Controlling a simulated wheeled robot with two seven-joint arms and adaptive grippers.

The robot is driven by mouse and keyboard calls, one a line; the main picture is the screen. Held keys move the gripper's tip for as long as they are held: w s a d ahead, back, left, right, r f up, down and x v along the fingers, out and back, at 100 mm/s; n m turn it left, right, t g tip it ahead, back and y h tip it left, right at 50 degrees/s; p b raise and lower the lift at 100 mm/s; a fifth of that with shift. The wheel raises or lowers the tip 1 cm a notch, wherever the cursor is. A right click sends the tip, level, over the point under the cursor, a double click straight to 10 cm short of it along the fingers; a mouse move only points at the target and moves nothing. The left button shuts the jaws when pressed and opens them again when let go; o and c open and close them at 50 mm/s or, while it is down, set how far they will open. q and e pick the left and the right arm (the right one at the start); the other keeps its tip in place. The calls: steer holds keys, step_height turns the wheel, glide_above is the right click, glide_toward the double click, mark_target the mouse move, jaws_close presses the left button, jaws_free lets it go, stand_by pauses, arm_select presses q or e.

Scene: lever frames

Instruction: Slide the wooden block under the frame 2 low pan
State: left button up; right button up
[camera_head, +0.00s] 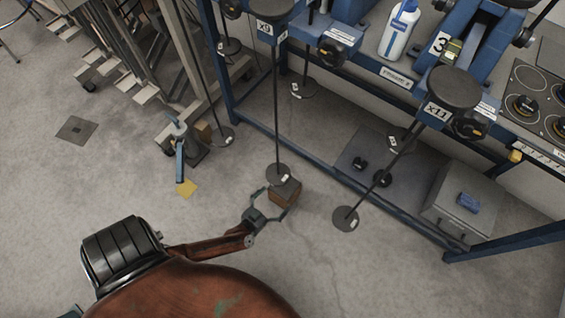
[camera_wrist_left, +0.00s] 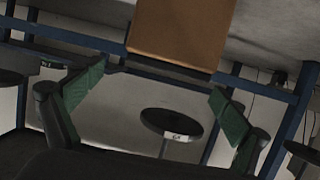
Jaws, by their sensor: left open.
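The wooden block (camera_head: 286,193) is a brown cube low over the floor in the head view. In the left wrist view the block (camera_wrist_left: 180,30) fills the top middle, beyond the fingertips. My left gripper (camera_head: 277,203) is open, its fingers spread toward the block's near side; contact cannot be told. A dark round low pan (camera_head: 278,175) hangs on a long rod from the x9 lever and partly overlaps the block's far edge. A dark labelled disc (camera_wrist_left: 171,124) shows between the fingers in the wrist view. I cannot read a frame number 2. My right gripper is not in view.
Another low pan (camera_head: 345,218) hangs from the x11 lever at the right. A blue rack (camera_head: 330,172) with a low rail stands behind. A grey box (camera_head: 462,200) is at the right. A small stand with a blue handle (camera_head: 180,162) is at the left. Open floor lies between.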

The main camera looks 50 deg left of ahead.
mark_target(282, 188)
arm_select(q)
steer(key=shift+o, duration=0.4)
steer(key=shift+w+a+f, duration=0.1)
steer(key=shift+w+a, duration=0.1)
steer(key=shift+a, duration=0.2)
steer(key=shift+w+a+r+n+y, duration=0.1)
steer(key=shift+r+n+y, duration=0.1)
steer(key=shift+n+y, duration=0.15)
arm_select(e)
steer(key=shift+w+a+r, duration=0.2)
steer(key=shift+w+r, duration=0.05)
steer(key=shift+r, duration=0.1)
